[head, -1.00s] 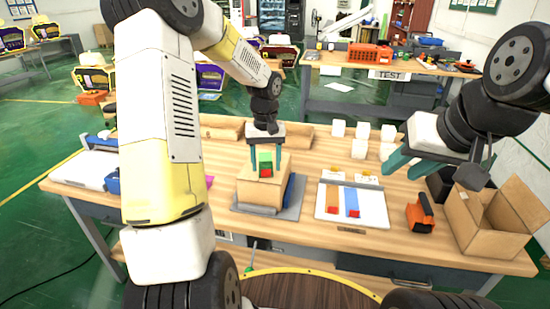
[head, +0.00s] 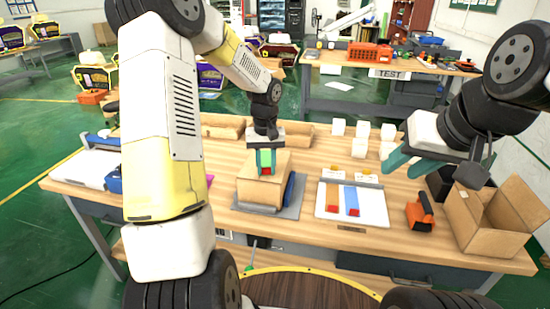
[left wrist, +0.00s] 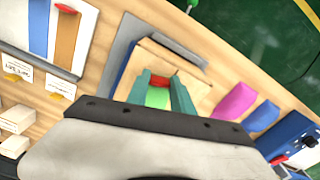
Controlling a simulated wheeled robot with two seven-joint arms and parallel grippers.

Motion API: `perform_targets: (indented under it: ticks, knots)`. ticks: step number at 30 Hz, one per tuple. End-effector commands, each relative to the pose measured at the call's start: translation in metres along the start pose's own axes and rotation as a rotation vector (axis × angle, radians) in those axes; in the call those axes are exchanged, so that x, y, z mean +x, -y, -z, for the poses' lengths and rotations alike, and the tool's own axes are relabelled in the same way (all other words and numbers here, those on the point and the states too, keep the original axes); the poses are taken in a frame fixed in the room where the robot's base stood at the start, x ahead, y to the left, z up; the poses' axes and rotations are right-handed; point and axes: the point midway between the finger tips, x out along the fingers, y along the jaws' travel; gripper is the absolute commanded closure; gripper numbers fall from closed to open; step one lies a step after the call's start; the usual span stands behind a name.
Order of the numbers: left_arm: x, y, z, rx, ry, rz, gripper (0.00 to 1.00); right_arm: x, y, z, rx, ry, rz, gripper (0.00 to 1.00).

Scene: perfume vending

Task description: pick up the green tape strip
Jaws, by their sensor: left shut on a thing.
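The green tape strip (head: 265,158) has a red end and stands at the cardboard box (head: 257,191) on the table. My left gripper (head: 265,163) is shut on the strip, with its teal fingers on both sides of it. In the left wrist view the green strip (left wrist: 158,98) shows between the fingertips (left wrist: 160,90), its red end beyond them over the box top. Whether the strip still touches the box cannot be told. My right gripper (head: 440,165) is open and empty, above the right part of the table.
The box rests on a grey plate (head: 291,207). To its right, a white board (head: 375,208) holds an orange and a blue strip. Further right are an orange tape dispenser (head: 420,212) and an open carton (head: 482,232). White cubes (head: 359,148) stand behind.

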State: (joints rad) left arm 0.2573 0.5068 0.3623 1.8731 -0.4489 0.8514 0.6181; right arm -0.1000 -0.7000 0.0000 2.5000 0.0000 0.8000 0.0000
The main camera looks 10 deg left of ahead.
Motion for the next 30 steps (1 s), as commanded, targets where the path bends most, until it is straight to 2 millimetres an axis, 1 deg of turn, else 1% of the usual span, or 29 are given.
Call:
perform_targets:
  ticks: [5, 9, 14, 21, 24, 27, 30]
  knots:
    - [-0.017, -0.001, 0.001, 0.000, -0.004, 0.000, 0.98, 0.000, 0.000, 0.000, 0.000, 0.000, 0.000, 0.64]
    - [-0.036, 0.000, -0.001, 0.000, -0.003, 0.000, 0.98, 0.000, 0.000, 0.000, 0.000, 0.000, 0.000, 0.64]
    - [-0.037, 0.005, -0.039, 0.002, -0.001, 0.002, 0.98, 0.000, 0.000, 0.000, 0.000, 0.000, 0.000, 0.64]
    - [-0.043, 0.013, -0.104, 0.001, -0.001, 0.002, 0.98, 0.000, 0.000, 0.000, 0.000, 0.000, 0.000, 0.64]
    - [-0.045, 0.016, -0.126, 0.001, -0.001, 0.001, 0.98, 0.000, 0.000, 0.000, 0.000, 0.000, 0.000, 0.64]
    - [-0.046, 0.018, -0.141, 0.001, -0.002, 0.001, 0.98, 0.000, 0.000, 0.000, 0.000, 0.000, 0.000, 0.64]
    - [-0.047, 0.019, -0.152, 0.001, -0.001, 0.001, 0.98, 0.000, 0.000, 0.000, 0.000, 0.000, 0.000, 0.64]
